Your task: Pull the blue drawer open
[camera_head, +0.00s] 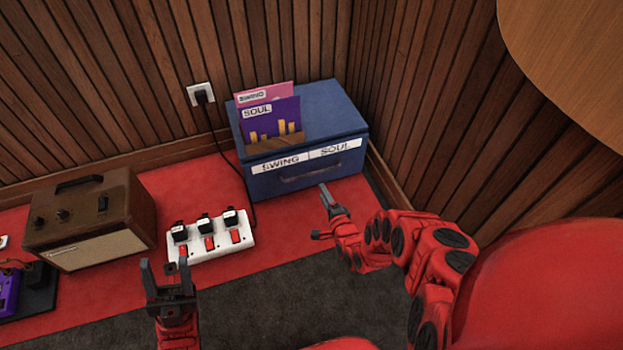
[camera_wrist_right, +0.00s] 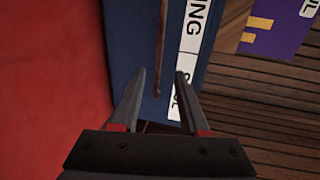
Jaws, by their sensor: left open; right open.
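The blue drawer unit (camera_head: 335,105) stands in the corner on the red mat, its front shut. Its front carries white labels, SWING and SOUL, and a dark bar handle (camera_head: 310,173). My right gripper (camera_head: 326,192) is open just in front of the drawer front, near the handle. In the right wrist view the handle (camera_wrist_right: 160,45) lines up between the open fingertips (camera_wrist_right: 160,73); I cannot tell whether it is actually between them. The blue front (camera_wrist_right: 130,40) fills the middle there. My left gripper (camera_head: 165,265) is open and empty, over the mat's front edge at the left.
A SOUL record (camera_head: 268,117) and a pink SWING record (camera_head: 265,92) stand on the unit. A power strip (camera_head: 212,238) with plugs and a cable lies left of it. A brown amplifier (camera_head: 90,215) is further left. Slatted wall (camera_head: 430,130) stands close on the right.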

